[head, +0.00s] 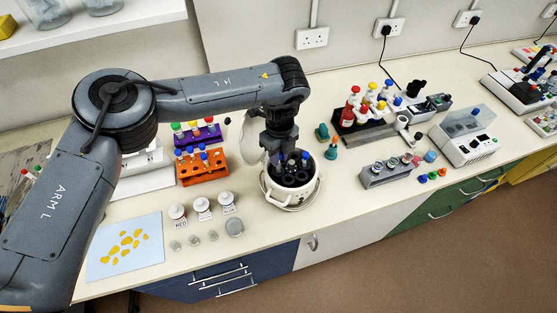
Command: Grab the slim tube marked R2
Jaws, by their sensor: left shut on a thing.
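My left gripper (282,152) reaches straight down into a round white pot (312,193) with a dark slotted insert. It is shut on a slim tube, which is mostly hidden by the fingers and the pot. No mark such as R2 can be read at this size. A blue-topped tube (305,156) shows at the pot's back, just right of the fingers. My right gripper is not in view.
An orange rack (203,176) and a purple rack (211,138) of capped tubes stand left of the pot. A dark rack of bottles (345,126) and a grey tube block (386,177) stand to the right.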

